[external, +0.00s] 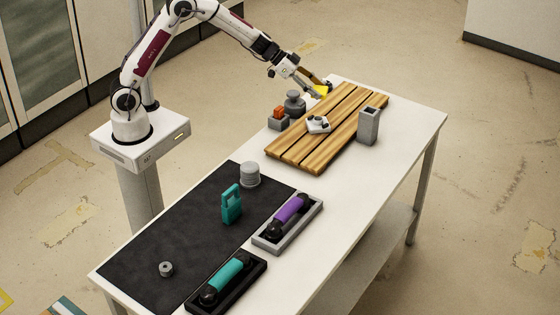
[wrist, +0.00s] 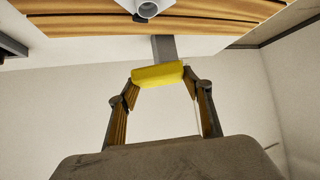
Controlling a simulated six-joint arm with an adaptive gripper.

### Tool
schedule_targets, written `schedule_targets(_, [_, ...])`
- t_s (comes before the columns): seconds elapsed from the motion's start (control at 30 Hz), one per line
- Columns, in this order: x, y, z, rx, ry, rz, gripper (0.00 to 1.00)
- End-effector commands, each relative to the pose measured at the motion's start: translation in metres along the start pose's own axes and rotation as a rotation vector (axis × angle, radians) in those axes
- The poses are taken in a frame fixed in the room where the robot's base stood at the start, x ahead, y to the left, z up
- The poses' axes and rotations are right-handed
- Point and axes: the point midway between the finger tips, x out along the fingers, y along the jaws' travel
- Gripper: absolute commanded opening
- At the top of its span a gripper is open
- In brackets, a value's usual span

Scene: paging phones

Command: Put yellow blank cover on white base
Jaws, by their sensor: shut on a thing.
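The yellow blank cover (wrist: 158,75) is held between the fingertips of my gripper (wrist: 160,86) in the wrist view. In the external view the yellow cover (external: 320,90) shows at my gripper (external: 318,87), by the far left end of the wooden board. My gripper is shut on the cover. The white base (external: 318,124) sits on the wooden board, apart from the cover and nearer the camera. Part of the white base (wrist: 147,8) shows at the top edge of the wrist view; the rest is cut off.
The slatted wooden board (external: 290,152) lies on the white table (external: 418,125). A grey upright holder (external: 369,126) stands at its right. A grey block with an orange top (external: 278,121) and a grey knobbed piece (external: 295,103) stand left. Purple (external: 290,208) and teal (external: 224,281) handsets lie in trays nearer the camera.

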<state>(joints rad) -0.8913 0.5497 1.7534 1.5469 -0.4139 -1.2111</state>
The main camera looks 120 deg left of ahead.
Motion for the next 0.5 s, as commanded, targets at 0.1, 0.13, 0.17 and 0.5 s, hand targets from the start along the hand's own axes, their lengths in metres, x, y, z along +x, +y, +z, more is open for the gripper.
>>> schedule_targets(0.1, [0.0,0.0,0.0,0.0,0.0,0.0,0.28])
schedule_targets(0.13, [0.0,0.0,0.0,0.0,0.0,0.0,0.28])
schedule_targets(0.17, [0.0,0.0,0.0,0.0,0.0,0.0,0.28])
schedule_targets(0.5, [0.01,0.0,0.013,-0.002,-0.002,0.001,0.28])
